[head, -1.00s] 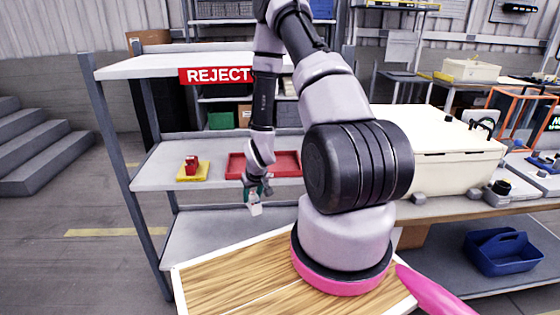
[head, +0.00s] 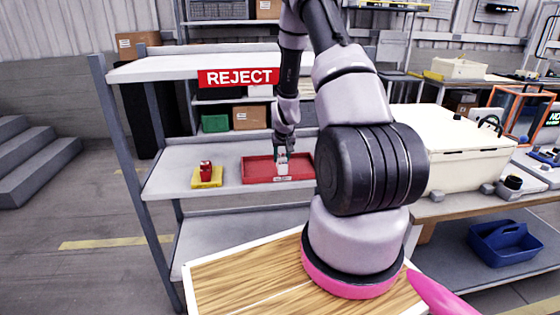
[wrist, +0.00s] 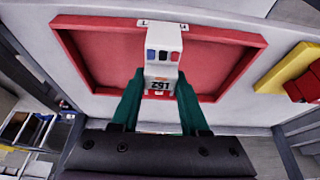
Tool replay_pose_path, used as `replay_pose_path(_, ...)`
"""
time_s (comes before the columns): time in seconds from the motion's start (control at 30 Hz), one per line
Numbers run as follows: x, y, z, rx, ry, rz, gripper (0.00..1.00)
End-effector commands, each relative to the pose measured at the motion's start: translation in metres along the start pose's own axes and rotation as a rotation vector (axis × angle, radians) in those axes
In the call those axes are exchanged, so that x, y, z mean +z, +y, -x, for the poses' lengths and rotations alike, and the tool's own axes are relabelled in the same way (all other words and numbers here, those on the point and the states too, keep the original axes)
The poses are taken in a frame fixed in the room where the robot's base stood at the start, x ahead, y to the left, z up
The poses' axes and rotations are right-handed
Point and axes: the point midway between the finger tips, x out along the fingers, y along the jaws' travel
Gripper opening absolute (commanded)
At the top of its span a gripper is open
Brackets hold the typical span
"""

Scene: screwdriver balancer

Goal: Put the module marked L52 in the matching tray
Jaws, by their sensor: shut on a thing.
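My gripper (head: 284,152) is shut on a small white module (head: 282,168). In the wrist view, its green fingers (wrist: 158,92) clasp the sides of the module (wrist: 164,40), which has blue and red connectors at its end and an upside-down label that seems to read L52. The red tray (head: 258,176) sits on the middle shelf. The module appears in front of or over the tray's right-centre part; the exact gap cannot be told. The tray (wrist: 235,62) spreads behind the module in the wrist view. Its label is partly hidden and not readable.
A red block (head: 206,167) sits on a yellow tray (head: 207,183) left of the red tray. The upper shelf with a REJECT sign (head: 238,77) is above. A cream case (head: 455,150) stands on the bench at right.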

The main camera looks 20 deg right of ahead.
Motion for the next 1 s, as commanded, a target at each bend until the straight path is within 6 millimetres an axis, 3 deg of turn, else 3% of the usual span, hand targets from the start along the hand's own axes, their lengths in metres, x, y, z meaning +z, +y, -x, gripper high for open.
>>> replay_pose_path(0.13,-0.024,-0.001,-0.01,0.0,0.001,0.001,0.0)
replay_pose_path(0.4,-0.041,0.0,-0.019,0.0,0.0,0.0,0.0)
replay_pose_path(0.6,-0.026,0.0,-0.047,0.0,-0.003,0.0,0.0)
replay_pose_path(0.97,-0.025,0.0,-0.051,0.001,-0.001,0.0,0.0)
replay_pose_path(1.0,-0.025,0.0,-0.052,0.001,-0.001,0.0,0.52)
